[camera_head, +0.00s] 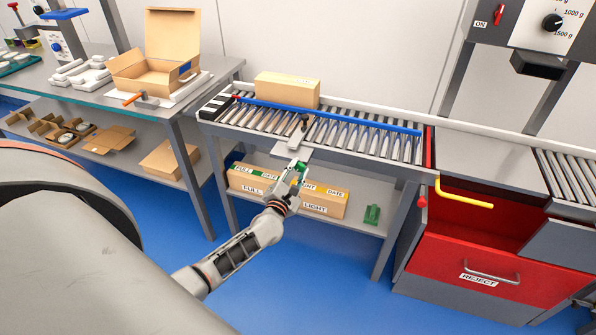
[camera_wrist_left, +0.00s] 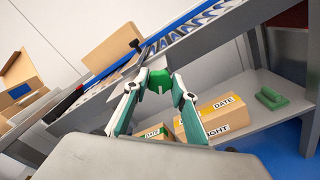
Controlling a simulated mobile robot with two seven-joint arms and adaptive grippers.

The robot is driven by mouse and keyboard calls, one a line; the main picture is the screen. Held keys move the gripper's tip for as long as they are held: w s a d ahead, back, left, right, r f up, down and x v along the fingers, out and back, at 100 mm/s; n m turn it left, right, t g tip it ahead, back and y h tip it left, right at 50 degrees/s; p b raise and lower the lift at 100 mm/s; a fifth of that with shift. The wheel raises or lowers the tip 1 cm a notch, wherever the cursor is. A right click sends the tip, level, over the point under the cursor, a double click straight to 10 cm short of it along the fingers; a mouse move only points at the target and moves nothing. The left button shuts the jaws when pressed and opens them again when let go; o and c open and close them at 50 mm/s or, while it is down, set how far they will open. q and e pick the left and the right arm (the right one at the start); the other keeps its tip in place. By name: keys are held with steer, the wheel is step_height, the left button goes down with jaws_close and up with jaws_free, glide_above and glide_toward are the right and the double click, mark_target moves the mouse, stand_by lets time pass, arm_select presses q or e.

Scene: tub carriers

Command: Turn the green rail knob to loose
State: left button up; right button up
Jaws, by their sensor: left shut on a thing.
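The green rail knob (camera_wrist_left: 159,80) sits at the front of the roller conveyor, below its bed. My left gripper (camera_wrist_left: 160,84) is shut on it, with one finger on each side in the left wrist view. In the head view my left gripper (camera_head: 299,170) reaches up to the conveyor's front edge and mostly covers the knob. A blue guide rail (camera_head: 328,115) runs along the rollers. A dark clamp handle (camera_head: 304,122) stands above the knob. I cannot tell the knob's turn setting. My right gripper is not in view.
A cardboard box (camera_head: 287,90) stands on the conveyor behind the blue rail. Labelled cartons (camera_head: 322,201) and a green handled block (camera_head: 372,214) lie on the shelf below. A red reject bin (camera_head: 470,258) is at right, a packing table (camera_head: 220,77) at left.

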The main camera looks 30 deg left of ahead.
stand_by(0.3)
arm_select(q)
steer(key=o, duration=1.1)
steer(key=v, duration=1.2)
steer(key=shift+d, duration=0.1)
